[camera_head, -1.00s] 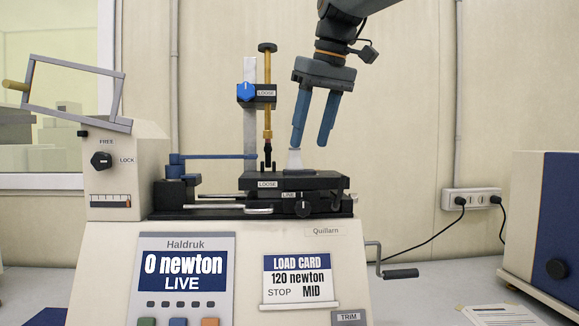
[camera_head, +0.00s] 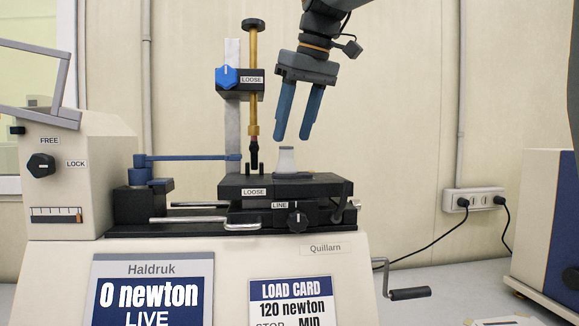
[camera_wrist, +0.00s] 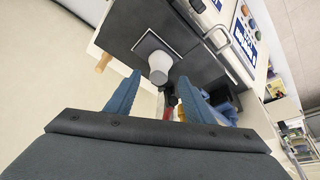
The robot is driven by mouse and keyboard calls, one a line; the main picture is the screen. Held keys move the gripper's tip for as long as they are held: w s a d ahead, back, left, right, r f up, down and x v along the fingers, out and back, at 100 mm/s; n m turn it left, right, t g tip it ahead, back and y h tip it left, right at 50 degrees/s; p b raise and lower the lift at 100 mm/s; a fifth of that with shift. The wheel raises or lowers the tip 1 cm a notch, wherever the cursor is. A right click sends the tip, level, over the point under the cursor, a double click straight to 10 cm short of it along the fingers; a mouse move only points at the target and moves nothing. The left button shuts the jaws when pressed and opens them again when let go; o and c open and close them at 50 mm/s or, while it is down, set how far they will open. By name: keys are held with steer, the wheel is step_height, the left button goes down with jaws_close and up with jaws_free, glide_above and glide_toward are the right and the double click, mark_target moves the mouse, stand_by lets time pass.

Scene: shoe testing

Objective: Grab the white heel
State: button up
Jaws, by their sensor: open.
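The white heel (camera_head: 286,160) is a small tapered piece standing upright on a grey pad on the black stage (camera_head: 262,190) of the testing machine. My gripper (camera_head: 292,138) is open and empty, with its two blue fingers pointing down just above the heel, apart from it. In the wrist view the heel (camera_wrist: 158,66) shows beyond and between the spread fingers (camera_wrist: 155,82). Its underside is hidden.
A brass-coloured vertical rod (camera_head: 253,85) with a blue knob block (camera_head: 240,82) stands left of the heel. A blue lever (camera_head: 190,157) lies further left. A crank handle (camera_head: 408,293) sticks out at right. The space above the stage's right side is free.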

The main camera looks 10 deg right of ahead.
mark_target(292, 162)
steer(key=shift+w+p+x, duration=0.25)
steer(key=shift+p+x, duration=0.35)
steer(key=shift+x, duration=1.6)
steer(key=shift+r, duration=0.1)
jaws_close()
